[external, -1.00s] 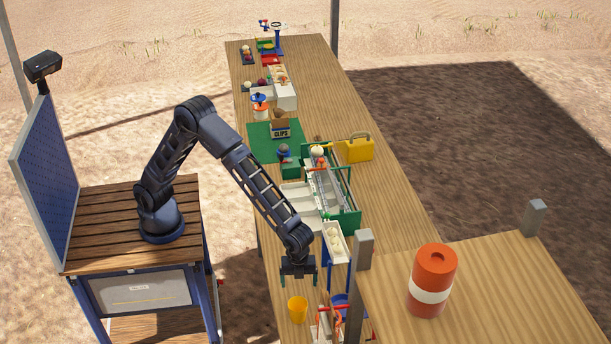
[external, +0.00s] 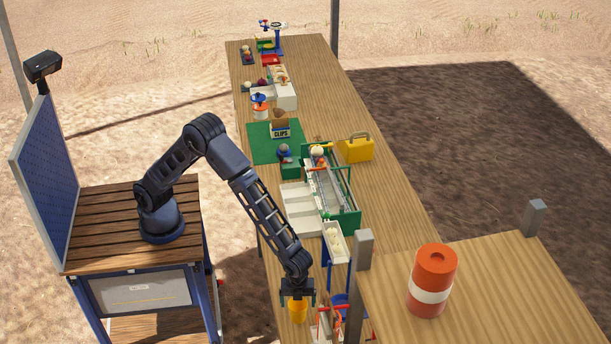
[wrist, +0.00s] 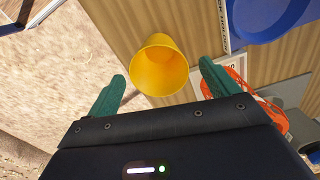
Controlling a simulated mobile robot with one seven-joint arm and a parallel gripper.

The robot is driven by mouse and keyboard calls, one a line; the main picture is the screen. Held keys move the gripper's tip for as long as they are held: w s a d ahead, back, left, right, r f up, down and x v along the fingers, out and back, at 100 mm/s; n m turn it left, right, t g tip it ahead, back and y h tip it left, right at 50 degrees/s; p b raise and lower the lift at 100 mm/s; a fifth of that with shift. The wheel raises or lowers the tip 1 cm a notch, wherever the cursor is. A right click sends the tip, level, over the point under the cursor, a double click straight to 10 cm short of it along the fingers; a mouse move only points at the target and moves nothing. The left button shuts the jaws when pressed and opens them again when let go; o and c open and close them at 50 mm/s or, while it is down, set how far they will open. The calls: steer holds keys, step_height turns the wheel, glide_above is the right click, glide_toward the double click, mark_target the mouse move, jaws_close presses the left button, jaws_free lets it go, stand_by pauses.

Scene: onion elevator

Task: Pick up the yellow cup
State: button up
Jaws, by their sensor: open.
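The yellow cup (external: 298,311) stands on the near end of the long wooden table. My gripper (external: 298,296) is right above it in the external view and hides its upper part. In the wrist view the yellow cup (wrist: 160,66) shows its open mouth, and it looks empty. It lies ahead of and between the two green fingers of my gripper (wrist: 162,88), which are spread apart. No contact between fingers and cup shows.
A blue round container (wrist: 268,14) is to the right of the cup in the wrist view. A red wire-like object (wrist: 268,108) is by the right finger. A grey post (external: 357,290) and a higher wooden table (external: 480,280) with an orange barrel (external: 433,278) stand at the right.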

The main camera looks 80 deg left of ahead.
mark_target(298, 305)
steer(key=shift+f, duration=1.5)
steer(key=c, duration=1.1)
steer(key=shift+o, duration=0.2)
steer(key=shift+r, duration=0.15)
